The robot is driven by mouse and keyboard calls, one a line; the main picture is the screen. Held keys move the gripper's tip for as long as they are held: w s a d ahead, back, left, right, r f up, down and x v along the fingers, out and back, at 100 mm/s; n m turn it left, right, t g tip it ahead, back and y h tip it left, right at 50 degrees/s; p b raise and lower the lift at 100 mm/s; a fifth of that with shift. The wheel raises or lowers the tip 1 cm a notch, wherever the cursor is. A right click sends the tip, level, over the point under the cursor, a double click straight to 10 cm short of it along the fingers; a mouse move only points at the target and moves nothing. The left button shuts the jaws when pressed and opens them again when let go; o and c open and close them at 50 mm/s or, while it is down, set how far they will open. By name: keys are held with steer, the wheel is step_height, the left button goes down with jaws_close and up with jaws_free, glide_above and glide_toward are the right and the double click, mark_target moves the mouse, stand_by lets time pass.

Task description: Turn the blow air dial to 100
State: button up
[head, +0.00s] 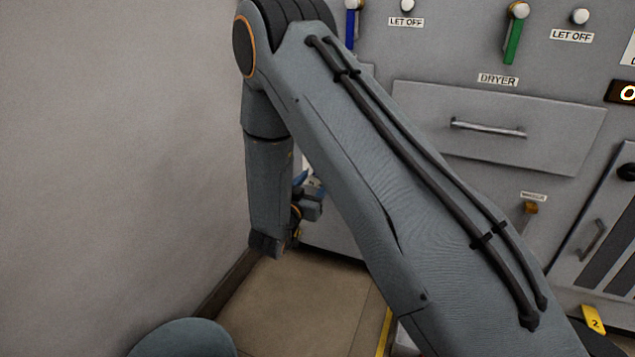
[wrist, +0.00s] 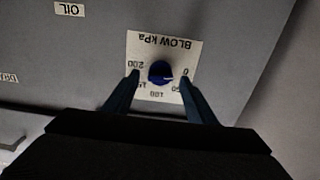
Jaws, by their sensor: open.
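The blow air dial (wrist: 160,72) is a round blue knob on a white plate marked BLOW kPa, upside down in the wrist view. Its scale runs from 0 at the right, past 100 at the bottom, to 200 at the left. A pale mark on the knob seems to point right, near the 0 end. My gripper (wrist: 160,76) is open, with one finger on each side of the knob. I cannot tell whether the fingers touch it. In the head view my arm hides the dial and most of the gripper.
The grey panel has an OIL label (wrist: 69,9) near the dial. In the head view a drawer (head: 500,128), a green-handled lever (head: 514,38) and a brown-topped switch (head: 530,209) are on the cabinet front. A plain wall (head: 120,150) stands close at the left.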

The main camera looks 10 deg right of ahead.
steer(key=shift+b+x, duration=0.3)
steer(key=shift+x, duration=0.9)
steer(key=c, duration=1)
